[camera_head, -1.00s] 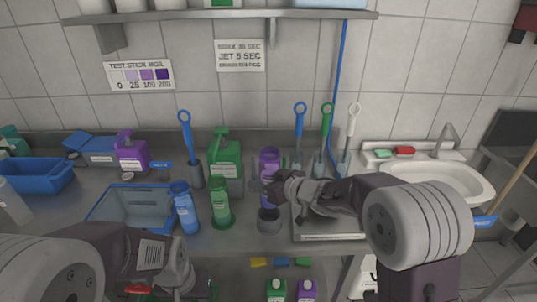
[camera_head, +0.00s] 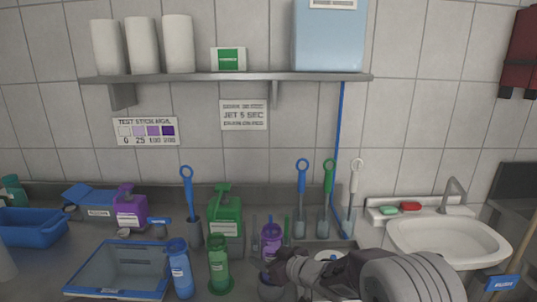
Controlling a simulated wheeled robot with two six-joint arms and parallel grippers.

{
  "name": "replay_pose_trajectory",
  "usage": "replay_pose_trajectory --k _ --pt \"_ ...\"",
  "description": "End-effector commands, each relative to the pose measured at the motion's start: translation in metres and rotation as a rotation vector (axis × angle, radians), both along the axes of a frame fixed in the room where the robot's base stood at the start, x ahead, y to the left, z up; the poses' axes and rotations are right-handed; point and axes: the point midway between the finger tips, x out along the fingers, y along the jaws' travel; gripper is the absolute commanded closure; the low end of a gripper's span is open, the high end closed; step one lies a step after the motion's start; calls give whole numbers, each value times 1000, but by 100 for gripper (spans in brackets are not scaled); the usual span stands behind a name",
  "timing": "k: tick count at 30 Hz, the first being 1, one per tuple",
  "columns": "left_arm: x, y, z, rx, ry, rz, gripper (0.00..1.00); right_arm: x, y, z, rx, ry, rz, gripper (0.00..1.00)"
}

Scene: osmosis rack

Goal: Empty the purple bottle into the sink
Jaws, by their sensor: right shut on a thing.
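The purple bottle (camera_head: 271,238) stands roughly upright on the steel counter, right of the green bottle (camera_head: 219,262). My right gripper (camera_head: 277,267) reaches in from the right and is shut on the bottle's lower part; its fingers hide some of it. A dark grey cup (camera_head: 268,290) sits just in front, partly covered by the gripper. The white sink (camera_head: 448,243) with a grey tap (camera_head: 452,194) is on the wall to the right, well apart from the bottle. My left gripper is out of view.
Several brushes (camera_head: 301,205) stand behind the right arm. Green and red soaps (camera_head: 410,206) lie by the sink. A shelf (camera_head: 225,77) hangs above.

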Motion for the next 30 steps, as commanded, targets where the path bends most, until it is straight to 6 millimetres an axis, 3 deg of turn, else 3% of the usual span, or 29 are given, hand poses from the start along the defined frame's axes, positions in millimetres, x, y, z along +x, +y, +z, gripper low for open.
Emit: replay_pose_trajectory --k 1,7,23,28,29,30 --pt "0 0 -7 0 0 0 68 0 0 -15 1 4 0 93" --pt "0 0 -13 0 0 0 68 0 0 -41 1 1 0 93" --pt "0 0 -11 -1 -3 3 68 -4 -4 -31 1 -2 4 93" --pt "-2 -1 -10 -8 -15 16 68 2 -1 -12 14 -2 23 92" --pt "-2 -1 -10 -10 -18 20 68 4 -1 -7 16 -2 26 99" --pt "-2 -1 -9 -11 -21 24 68 6 -1 -1 17 -3 29 100"
